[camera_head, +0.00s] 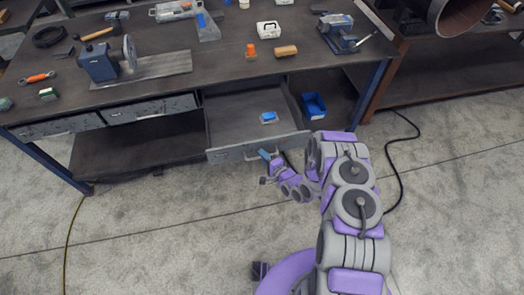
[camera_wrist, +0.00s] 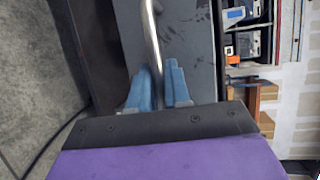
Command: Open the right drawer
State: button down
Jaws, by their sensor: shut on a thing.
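The right drawer (camera_head: 228,154) is pulled well out from under the workbench, and its inside is visible from above. A small blue and white item (camera_head: 268,118) lies in it. My gripper (camera_head: 266,156) is at the middle of the drawer front, by its handle. In the wrist view the metal bar handle (camera_wrist: 150,28) runs down between the blue fingers of my gripper (camera_wrist: 160,85), which is shut on it. The drawer's grey front panel (camera_wrist: 193,60) lies beside the handle. The far end of the handle is out of that view.
Two other drawers (camera_head: 150,108) at the left are shut. The bench top (camera_head: 225,75) holds several tools, a white box (camera_head: 268,29) and a vise (camera_head: 342,35). A blue bin (camera_head: 314,106) sits right of the drawer. A black cable (camera_head: 402,160) lies on the floor at right.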

jog(key=shift+s+d+f, duration=0.2)
jog(key=shift+s+d, duration=0.05)
jog(key=shift+s, duration=0.3)
jog(key=c, duration=1.2)
grip_release()
jog(key=shift+w, duration=0.1)
jog(key=shift+o, duration=0.2)
jog(key=shift+r, duration=0.1)
jog(key=p+v, duration=0.1)
jog(key=v, duration=1.6)
jog(key=shift+d, duration=0.15)
